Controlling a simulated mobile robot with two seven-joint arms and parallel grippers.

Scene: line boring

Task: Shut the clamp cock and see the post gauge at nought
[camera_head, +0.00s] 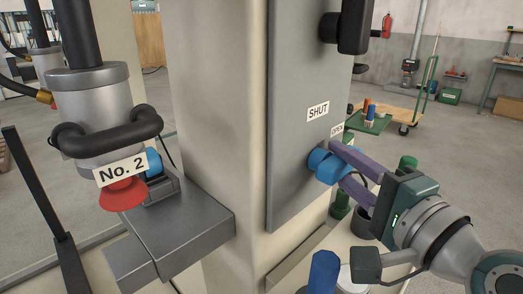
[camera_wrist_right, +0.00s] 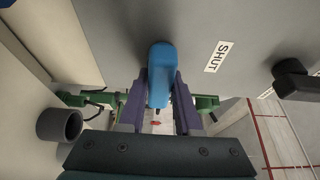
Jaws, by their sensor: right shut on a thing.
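The clamp cock has a blue handle (camera_head: 322,166) on the side of a grey panel (camera_head: 295,120) on the post. A SHUT label (camera_head: 318,111) is above the handle, and a partly covered OPEN label (camera_head: 337,128) is to the right of it. My right gripper (camera_head: 338,165) has its purple fingers shut on the handle. In the right wrist view the handle (camera_wrist_right: 159,75) lies between both fingers, and the SHUT label (camera_wrist_right: 218,56) is to its right. No gauge face or reading shows. My left gripper is not in view.
A black fitting (camera_head: 352,25) sticks out high on the panel. At left, a metal cylinder (camera_head: 95,100) marked No. 2 hangs over a grey block (camera_head: 170,225) with a red cup (camera_head: 123,194). A dark cup (camera_wrist_right: 59,125) stands below the panel. A blue object (camera_head: 323,272) is near the front edge.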

